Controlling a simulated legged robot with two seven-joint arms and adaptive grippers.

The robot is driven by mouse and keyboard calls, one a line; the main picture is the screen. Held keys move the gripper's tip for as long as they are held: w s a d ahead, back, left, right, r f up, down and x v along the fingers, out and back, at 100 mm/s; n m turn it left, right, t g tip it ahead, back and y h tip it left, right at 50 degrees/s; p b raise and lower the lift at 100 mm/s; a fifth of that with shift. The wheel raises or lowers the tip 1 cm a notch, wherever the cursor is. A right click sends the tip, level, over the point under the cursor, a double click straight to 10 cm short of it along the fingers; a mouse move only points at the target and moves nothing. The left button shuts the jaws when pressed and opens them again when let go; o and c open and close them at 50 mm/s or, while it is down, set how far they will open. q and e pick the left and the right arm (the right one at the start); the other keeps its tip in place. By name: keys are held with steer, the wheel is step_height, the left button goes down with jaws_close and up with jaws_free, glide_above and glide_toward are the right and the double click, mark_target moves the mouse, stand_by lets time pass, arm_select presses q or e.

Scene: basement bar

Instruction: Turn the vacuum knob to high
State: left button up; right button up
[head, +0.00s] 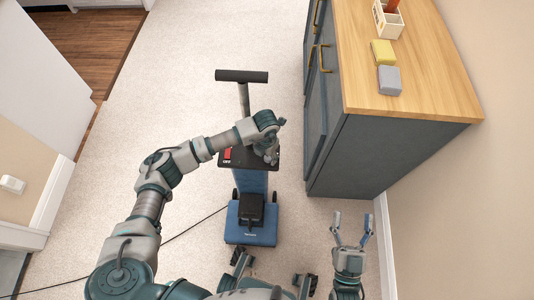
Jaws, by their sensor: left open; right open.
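The vacuum (252,219) stands upright on the carpet in front of me, with a blue base and a black T-shaped handle (241,76) on top. Its dark control panel (236,162) carries a red patch with a label that seems to read OFF. My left gripper (272,157) is over the right part of this panel, open. The knob is hidden beneath it, and I cannot tell whether the fingers touch it. My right gripper (351,229) is open and empty, low at the right, apart from the vacuum.
A dark cabinet (360,158) with a wooden top (435,98) stands to the right. On it are a yellow block (383,53), a grey block (389,80) and a small caddy (388,20). A black cord (195,224) runs left over the carpet. Carpet behind the vacuum is clear.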

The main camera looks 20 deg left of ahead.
arm_select(q)
steer(key=shift+d+r, duration=0.15)
steer(key=shift+d, duration=0.55)
steer(key=c, duration=1.1)
steer(key=shift+a, duration=0.45)
jaws_close()
steer(key=shift+s+d+m, duration=0.1)
steer(key=shift+d+m, duration=0.15)
steer(key=shift+m, duration=1.05)
steer(key=m, duration=0.2)
steer(key=shift+a+m+p, duration=0.15)
steer(key=shift+m+p, duration=0.15)
steer(key=m, duration=0.3)
steer(key=shift+f+m, duration=0.2)
steer(key=shift+m, duration=0.1)
steer(key=m, duration=0.3)
steer(key=shift+m, duration=0.3)
steer(key=m, duration=0.3)
steer(key=shift+m+b, duration=0.3)
steer(key=shift+f+m, duration=0.1)
steer(key=shift+m, duration=1)
steer(key=shift+m+b, duration=0.3)
steer(key=shift+m, duration=0.6)
arm_select(e)
steer(key=shift+s+d+r+t, duration=0.2)
steer(key=shift+d+r+t, duration=0.3)
steer(key=shift+d, duration=0.1)
